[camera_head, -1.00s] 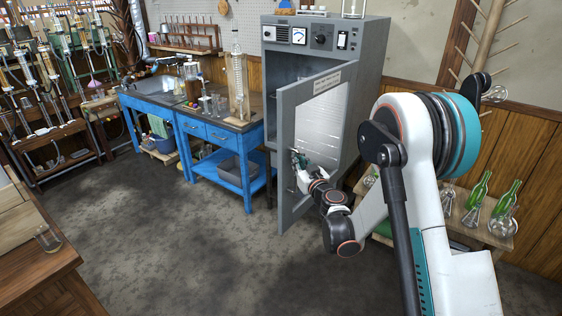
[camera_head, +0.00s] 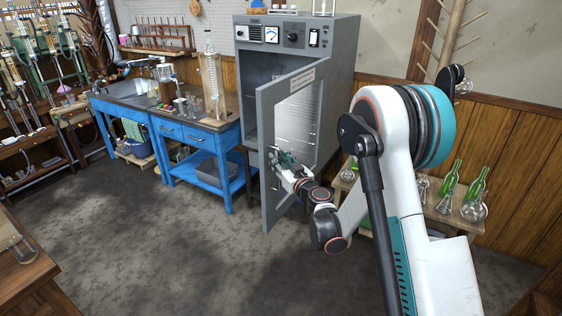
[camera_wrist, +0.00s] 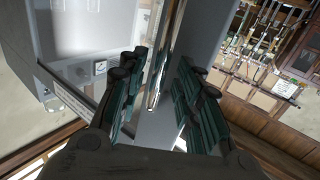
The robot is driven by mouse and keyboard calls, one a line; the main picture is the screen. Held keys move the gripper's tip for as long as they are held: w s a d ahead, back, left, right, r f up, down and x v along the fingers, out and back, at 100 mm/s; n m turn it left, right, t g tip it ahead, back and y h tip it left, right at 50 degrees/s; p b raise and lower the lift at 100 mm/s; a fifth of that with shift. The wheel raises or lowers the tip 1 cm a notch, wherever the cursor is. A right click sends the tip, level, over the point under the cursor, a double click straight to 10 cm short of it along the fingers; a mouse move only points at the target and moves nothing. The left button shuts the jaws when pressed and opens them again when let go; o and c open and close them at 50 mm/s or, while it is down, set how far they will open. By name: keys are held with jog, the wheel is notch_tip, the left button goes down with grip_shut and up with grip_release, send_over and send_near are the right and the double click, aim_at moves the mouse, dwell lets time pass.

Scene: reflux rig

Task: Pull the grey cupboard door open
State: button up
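The grey cupboard door (camera_head: 268,190) stands well ajar, swung out from the front of the grey cupboard (camera_head: 345,75). It has a pale window panel and a label near its top. My gripper (camera_head: 283,160) is at the door's free-edge side, about mid-height. In the wrist view, the teal-padded fingers of my gripper (camera_wrist: 162,75) are spread apart, with a thin metallic bar (camera_wrist: 155,85), seemingly the handle, running between them. Gaps show on both sides of the bar. I cannot tell whether either finger touches it. The grey door face (camera_wrist: 155,125) also shows between the fingers.
A blue workbench (camera_head: 205,170) with glassware stands left of the cupboard. A low wooden shelf (camera_head: 440,212) with bottles and flasks is behind my arm at right. A wooden table (camera_head: 35,275) is at front left. The floor (camera_head: 165,255) between is clear.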

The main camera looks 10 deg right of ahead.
jog(key=shift+d, duration=0.2)
jog(key=v, duration=0.7)
jog(key=shift+s, duration=0.15)
jog(key=shift+r, duration=0.1)
